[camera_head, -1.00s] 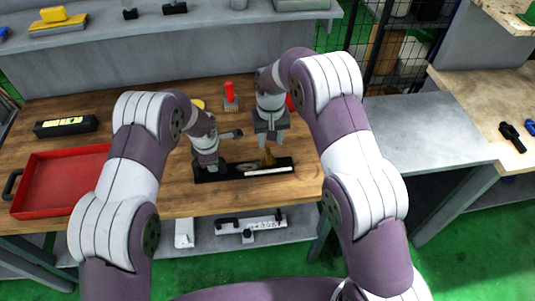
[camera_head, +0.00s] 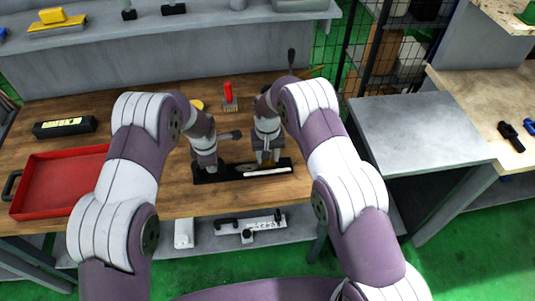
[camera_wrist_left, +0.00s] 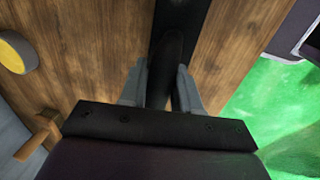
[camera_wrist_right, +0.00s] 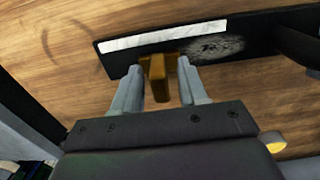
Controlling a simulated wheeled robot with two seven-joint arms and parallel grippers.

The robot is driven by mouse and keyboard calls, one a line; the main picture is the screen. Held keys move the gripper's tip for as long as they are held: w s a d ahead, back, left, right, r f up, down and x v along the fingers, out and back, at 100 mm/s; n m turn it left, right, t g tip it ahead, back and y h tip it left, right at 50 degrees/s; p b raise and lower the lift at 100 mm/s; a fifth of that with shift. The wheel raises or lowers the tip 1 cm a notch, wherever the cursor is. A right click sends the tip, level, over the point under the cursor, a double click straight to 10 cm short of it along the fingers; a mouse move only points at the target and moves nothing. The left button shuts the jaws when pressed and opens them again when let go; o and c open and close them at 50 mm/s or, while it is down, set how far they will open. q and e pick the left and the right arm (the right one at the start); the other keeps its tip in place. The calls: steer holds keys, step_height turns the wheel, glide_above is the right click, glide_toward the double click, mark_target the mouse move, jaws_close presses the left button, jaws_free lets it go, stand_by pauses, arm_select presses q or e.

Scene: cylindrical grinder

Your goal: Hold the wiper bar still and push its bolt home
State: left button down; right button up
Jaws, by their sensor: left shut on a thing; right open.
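The wiper bar (camera_head: 230,174) is a long black bar with a white strip, lying on the wooden bench; it also shows in the right wrist view (camera_wrist_right: 262,44). My left gripper (camera_head: 207,168) is shut on a raised black part (camera_wrist_left: 170,65) at the bar's left end. The brass-coloured bolt (camera_wrist_right: 157,80) stands at the bar, near the white strip. My right gripper (camera_wrist_right: 160,68) is open, with one finger on each side of the bolt and small gaps showing. In the head view the right gripper (camera_head: 267,160) mostly hides the bolt.
A red tray (camera_head: 62,182) and a black box (camera_head: 65,127) lie on the bench at left. A red-handled brush (camera_head: 229,95) stands behind the bar. A lower shelf (camera_head: 210,236) holds further parts. Bare bench lies between tray and bar, partly behind my left arm.

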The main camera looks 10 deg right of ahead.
mark_target(284, 162)
steer(key=shift+c, duration=0.3)
jaws_close()
steer(key=shift+d, duration=2.8)
arm_select(q)
steer(key=shift+a, duration=0.1)
arm_select(e)
steer(key=shift+o, duration=0.3)
jaws_free()
steer(key=shift+a, duration=0.1)
step_height(284, 162, up, 12)
arm_select(q)
steer(key=c, duration=0.7)
jaws_free()
